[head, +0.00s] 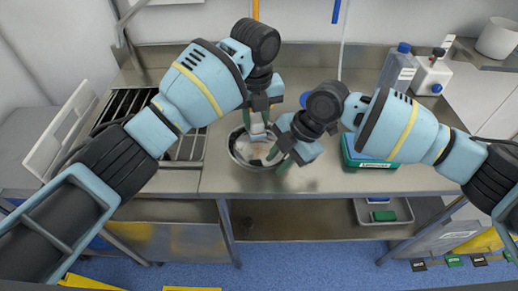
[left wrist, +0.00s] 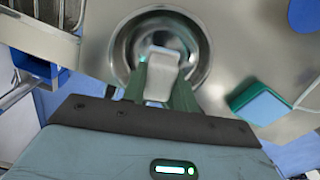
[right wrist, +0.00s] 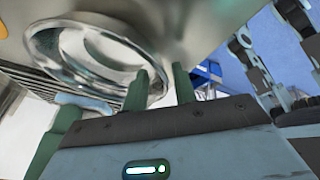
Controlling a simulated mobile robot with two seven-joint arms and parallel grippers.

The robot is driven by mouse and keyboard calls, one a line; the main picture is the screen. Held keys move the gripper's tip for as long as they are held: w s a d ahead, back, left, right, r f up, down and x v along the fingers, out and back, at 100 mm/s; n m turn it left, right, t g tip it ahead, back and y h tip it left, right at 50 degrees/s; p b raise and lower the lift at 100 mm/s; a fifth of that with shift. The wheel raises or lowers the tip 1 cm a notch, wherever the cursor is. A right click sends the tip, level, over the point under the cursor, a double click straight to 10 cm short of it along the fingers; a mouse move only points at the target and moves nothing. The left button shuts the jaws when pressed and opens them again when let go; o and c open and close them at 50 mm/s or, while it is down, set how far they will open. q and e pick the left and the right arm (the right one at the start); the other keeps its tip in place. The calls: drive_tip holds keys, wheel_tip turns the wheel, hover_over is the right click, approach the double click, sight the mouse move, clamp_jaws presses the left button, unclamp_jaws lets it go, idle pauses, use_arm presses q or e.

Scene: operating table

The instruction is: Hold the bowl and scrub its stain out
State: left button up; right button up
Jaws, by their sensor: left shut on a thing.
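The round steel bowl (head: 236,154) sits on the steel table. Its rim also shows in the left wrist view (left wrist: 199,50) and the right wrist view (right wrist: 150,45). My left gripper (head: 259,130) is above the bowl, shut on a white scrubber (left wrist: 160,75) that hangs over the bowl's inside. Whether the scrubber touches the bowl is unclear. My right gripper (head: 281,160) is open at the bowl's right side, its green fingers (right wrist: 160,85) close to the rim. Whether they straddle the rim cannot be told. A faint brownish patch shows inside the bowl; it is partly hidden.
A wire rack (head: 185,148) is left of the bowl. A green box (head: 362,160) stands to the right, with a blue-capped bottle (head: 397,68) and a white container (head: 431,74) behind. The table front is clear. A tray (head: 383,213) is on the lower shelf.

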drive_tip(key=v, duration=1.2)
use_arm(q)
drive_tip(key=shift+s, duration=0.1)
use_arm(e)
drive_tip(key=shift+s, duration=0.15)
